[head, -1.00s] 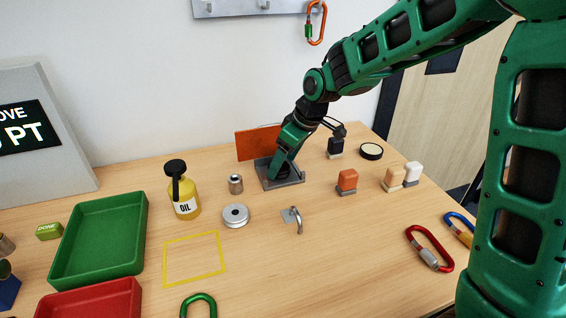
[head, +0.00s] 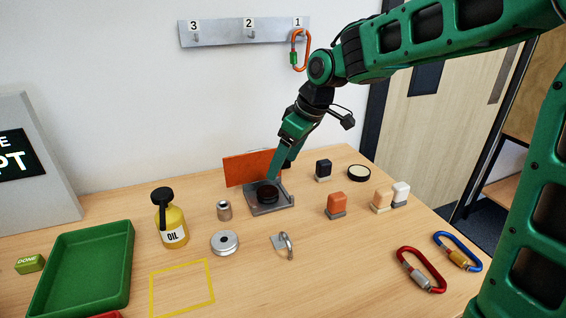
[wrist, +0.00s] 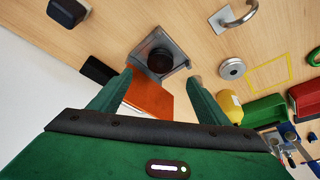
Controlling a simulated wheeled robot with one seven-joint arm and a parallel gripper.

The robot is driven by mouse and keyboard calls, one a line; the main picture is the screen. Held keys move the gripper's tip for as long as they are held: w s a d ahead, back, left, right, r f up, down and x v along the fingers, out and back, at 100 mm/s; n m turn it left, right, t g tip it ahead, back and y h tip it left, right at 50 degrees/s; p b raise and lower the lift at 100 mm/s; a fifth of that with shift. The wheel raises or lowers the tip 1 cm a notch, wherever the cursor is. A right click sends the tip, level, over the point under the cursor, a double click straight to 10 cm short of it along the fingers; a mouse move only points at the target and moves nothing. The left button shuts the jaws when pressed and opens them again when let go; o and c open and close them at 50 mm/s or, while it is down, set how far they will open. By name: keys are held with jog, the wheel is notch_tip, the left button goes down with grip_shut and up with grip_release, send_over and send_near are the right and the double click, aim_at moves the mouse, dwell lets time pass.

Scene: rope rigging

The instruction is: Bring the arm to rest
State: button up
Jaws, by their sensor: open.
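My green arm reaches in from the upper right in the head view. My gripper (head: 274,178) points down above the grey metal stand (head: 284,203) with the round black knob (head: 266,192). In the wrist view my gripper (wrist: 160,85) has its two green fingers spread apart with nothing held between them. The black knob (wrist: 160,61) lies beyond the fingertips, apart from them. An orange panel (head: 250,169) stands behind the stand and also shows in the wrist view (wrist: 150,98).
Around the stand are a small metal cylinder (head: 224,210), an oil bottle (head: 172,222), a metal disc (head: 225,242), and orange (head: 336,203) and black (head: 323,168) blocks. An orange carabiner (head: 307,50) hangs from a numbered wall rack (head: 236,33).

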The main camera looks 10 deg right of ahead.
jog(key=shift+d, duration=0.1)
jog(key=s+d+m, duration=0.1)
jog(key=s+d, duration=0.1)
jog(key=d, duration=0.2)
jog(key=s+d+m+h, duration=0.1)
jog(key=s+d+m, duration=0.1)
jog(key=d, duration=0.2)
jog(key=s+d+m, duration=0.1)
jog(key=s+d, duration=0.1)
jog(key=d, duration=0.2)
jog(key=shift+s+d+f+m+h, duration=0.25)
jog(key=shift+d+f+m+h, duration=0.1)
jog(key=shift+f+m+h, duration=0.05)
jog(key=s+d+f+m+g, duration=0.1)
jog(key=s+d+m, duration=0.3)
jog(key=s, duration=0.4)
jog(key=s+d+f+m+g+h, duration=0.1)
jog(key=s+d+f+m, duration=0.1)
jog(key=s+d, duration=0.4)
jog(key=s+d+f+m+g, duration=0.1)
jog(key=s+d+m, duration=0.4)
jog(key=s, duration=0.7)
jog(key=shift+d+f+m, duration=0.3)
jog(key=shift+d+f, duration=0.15)
jog(key=shift+f, duration=0.25)
jog(key=shift+w+f+h, duration=0.3)
jog(key=shift+w+f, duration=0.05)
jog(key=shift+w, duration=0.45)
jog(key=shift+s+r, duration=0.1)
jog(key=shift+s, duration=0.05)
